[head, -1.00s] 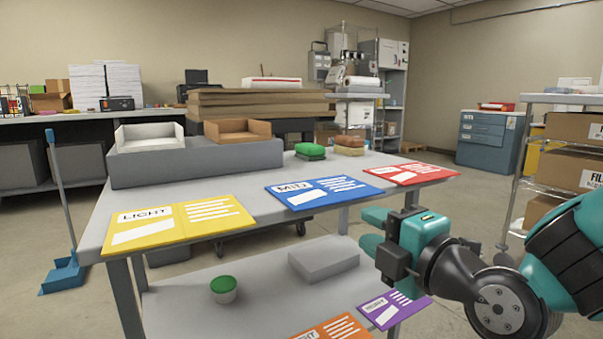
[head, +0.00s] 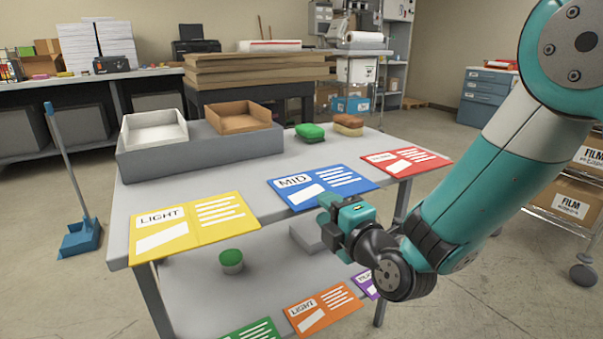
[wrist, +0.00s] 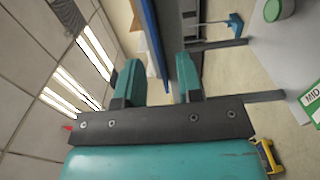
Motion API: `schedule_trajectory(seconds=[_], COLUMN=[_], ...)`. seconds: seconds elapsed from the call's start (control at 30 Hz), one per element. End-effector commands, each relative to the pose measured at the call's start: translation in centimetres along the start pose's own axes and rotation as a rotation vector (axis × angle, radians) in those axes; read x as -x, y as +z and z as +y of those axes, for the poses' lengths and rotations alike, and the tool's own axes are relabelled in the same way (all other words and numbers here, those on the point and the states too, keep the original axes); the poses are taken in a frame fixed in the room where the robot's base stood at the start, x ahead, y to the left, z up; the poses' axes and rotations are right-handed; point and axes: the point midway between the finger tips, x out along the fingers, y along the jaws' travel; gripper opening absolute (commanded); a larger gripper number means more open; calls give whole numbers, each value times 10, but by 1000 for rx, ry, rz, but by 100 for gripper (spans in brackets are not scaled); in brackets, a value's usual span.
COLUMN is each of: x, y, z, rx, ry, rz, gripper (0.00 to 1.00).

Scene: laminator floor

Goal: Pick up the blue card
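The blue card (head: 315,186), marked MID, lies flat on the tabletop at its front edge, between the yellow card (head: 190,224) and the red card (head: 405,161). My gripper (head: 325,207) is at the front edge of the blue card in the head view and covers a little of its lower right part. In the wrist view my gripper (wrist: 159,75) has its two fingers apart with nothing clamped. A thin blue strip, seemingly the blue card (wrist: 151,35) seen edge-on, runs between the fingers in the picture. Contact cannot be told.
The table (head: 300,222) also bears a grey riser (head: 200,158) with white and brown trays, and green and brown blocks. A lower shelf (head: 195,290) holds a green-topped tub, a grey block and more cards. A wire rack with film boxes (head: 570,203) stands at right.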

Motion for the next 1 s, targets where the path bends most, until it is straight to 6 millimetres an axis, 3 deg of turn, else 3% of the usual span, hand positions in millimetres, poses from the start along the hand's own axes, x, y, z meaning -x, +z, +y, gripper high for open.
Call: schedule_trajectory(seconds=[0.03,0.2,0.5,0.67,1.0], x=[-6,-19,-21,-21,-21], y=[0,0,0,0,0], z=[7,3,0,0,1], rx=[0,0,0,0,0], ry=[-2,-1,0,0,1], rz=[1,0,0,0,0], gripper=[34,34,34,0,0])
